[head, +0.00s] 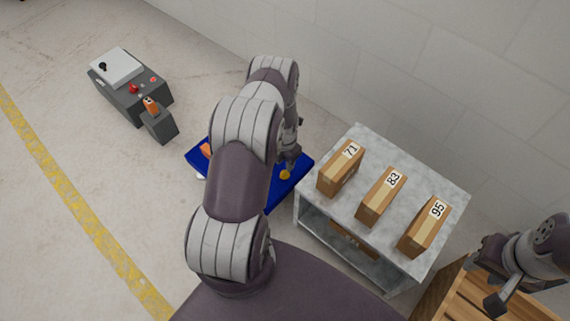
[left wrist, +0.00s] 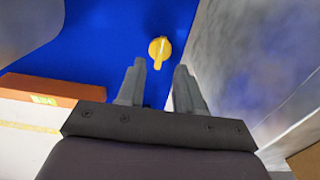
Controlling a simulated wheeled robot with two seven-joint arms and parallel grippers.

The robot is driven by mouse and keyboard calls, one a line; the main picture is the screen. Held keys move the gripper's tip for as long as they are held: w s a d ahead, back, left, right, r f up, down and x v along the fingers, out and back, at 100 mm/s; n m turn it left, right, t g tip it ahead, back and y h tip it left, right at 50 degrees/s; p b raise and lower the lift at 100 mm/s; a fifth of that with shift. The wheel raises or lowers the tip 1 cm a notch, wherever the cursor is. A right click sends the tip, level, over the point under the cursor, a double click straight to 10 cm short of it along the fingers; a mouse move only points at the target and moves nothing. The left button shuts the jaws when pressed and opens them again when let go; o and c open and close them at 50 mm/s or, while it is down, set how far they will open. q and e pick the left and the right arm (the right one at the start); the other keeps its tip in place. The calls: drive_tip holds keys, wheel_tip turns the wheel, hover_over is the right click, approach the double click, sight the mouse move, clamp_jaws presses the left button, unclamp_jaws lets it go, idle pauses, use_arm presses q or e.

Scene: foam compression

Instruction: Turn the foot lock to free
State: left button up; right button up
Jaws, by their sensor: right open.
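A small round yellow knob (left wrist: 158,48) with a short pointer sits on a flat blue surface (left wrist: 95,45); the pointer aims towards my left gripper in the left wrist view. It looks like the foot lock; no marking shows beside it. In the head view the knob (head: 285,175) is near the right side of the blue platform (head: 300,165). My left gripper (left wrist: 162,85) is open and empty, its fingertips just short of the knob in the picture; I cannot tell the height gap. My right gripper (head: 490,278) is open and empty at the far right.
An orange bar (left wrist: 60,88) with a green label lies along the platform's edge. A grey table (head: 355,138) with boxes 71, 83 and 95 stands close right of the platform. A wooden crate (head: 450,290) is lower right, a grey control unit (head: 130,90) upper left. Floor at left is clear.

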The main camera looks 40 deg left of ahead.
sight(285, 172)
use_arm(q)
wheel_tip(285, 172, up, 8)
drive_tip(key=p, duration=0.2)
drive_tip(key=shift+p, duration=0.35)
use_arm(e)
wheel_tip(285, 172, up, 4)
